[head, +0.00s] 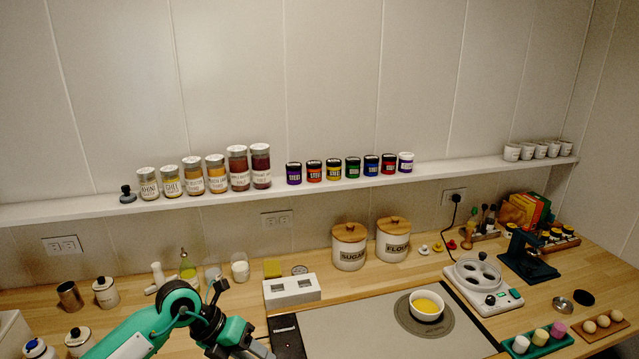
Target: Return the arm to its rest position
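My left arm comes in from the bottom left, green and black, bent at a joint over the wooden counter. My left gripper (262,353) is low at the bottom edge of the head view, beside the black strip at the left of the grey work surface. Its fingertips are small and partly cut off, so I cannot tell whether they are open or shut. I see no object clearly held in it. My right arm and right gripper are not in view.
A white box (291,291) stands just behind my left gripper. A bowl of yellow contents (426,306) sits on a round mat on the grey surface (350,330). White lidded jars (106,292) stand at left. A shelf (330,187) with several jars runs above.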

